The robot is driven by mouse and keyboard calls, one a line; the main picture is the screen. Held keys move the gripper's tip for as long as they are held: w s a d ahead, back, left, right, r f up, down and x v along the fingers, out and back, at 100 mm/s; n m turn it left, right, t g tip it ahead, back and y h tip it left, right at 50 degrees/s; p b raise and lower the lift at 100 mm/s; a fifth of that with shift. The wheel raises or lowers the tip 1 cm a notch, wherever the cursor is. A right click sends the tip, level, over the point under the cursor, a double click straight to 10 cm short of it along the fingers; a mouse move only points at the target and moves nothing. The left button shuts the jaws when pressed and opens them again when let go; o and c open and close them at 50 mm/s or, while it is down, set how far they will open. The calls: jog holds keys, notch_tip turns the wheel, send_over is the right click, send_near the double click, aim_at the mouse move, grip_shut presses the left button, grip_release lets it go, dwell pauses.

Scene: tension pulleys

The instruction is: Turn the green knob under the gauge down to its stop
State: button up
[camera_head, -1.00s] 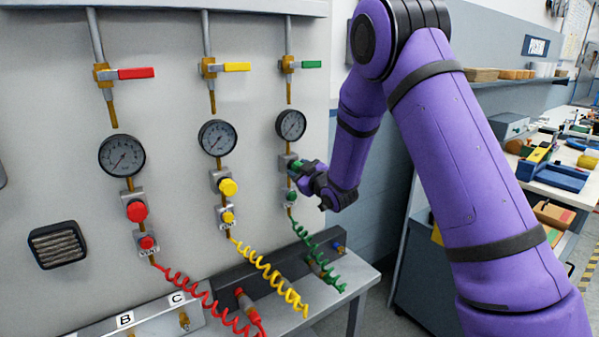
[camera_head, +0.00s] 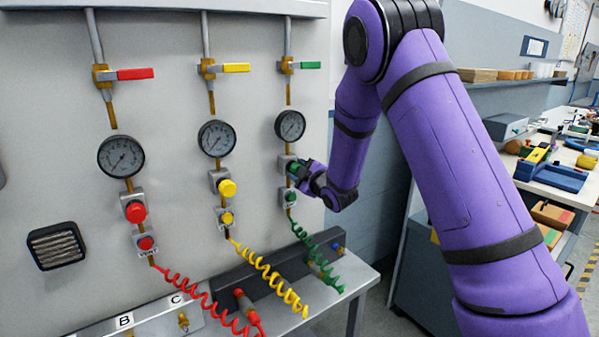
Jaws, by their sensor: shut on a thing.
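The green knob (camera_head: 292,171) sits on a grey block under the right-hand gauge (camera_head: 290,125). My gripper (camera_head: 302,173) is shut on the knob, reaching in from the right. The fingers cover much of the knob, so any mark on it is hidden. The gauge's dial faces the room, but its reading is too small to make out. A smaller green button (camera_head: 290,196) shows just below my gripper.
A green-handled valve (camera_head: 305,65) is above the gauge. The yellow knob (camera_head: 227,187) and red knob (camera_head: 135,211) stand to the left on the same panel. A green coiled hose (camera_head: 320,259) hangs below. Open air lies in front of the panel.

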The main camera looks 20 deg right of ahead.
jog(key=o, duration=0.9)
jog(key=v, duration=1)
jog(key=shift+s+d, duration=0.1)
jog(key=shift+s, duration=0.3)
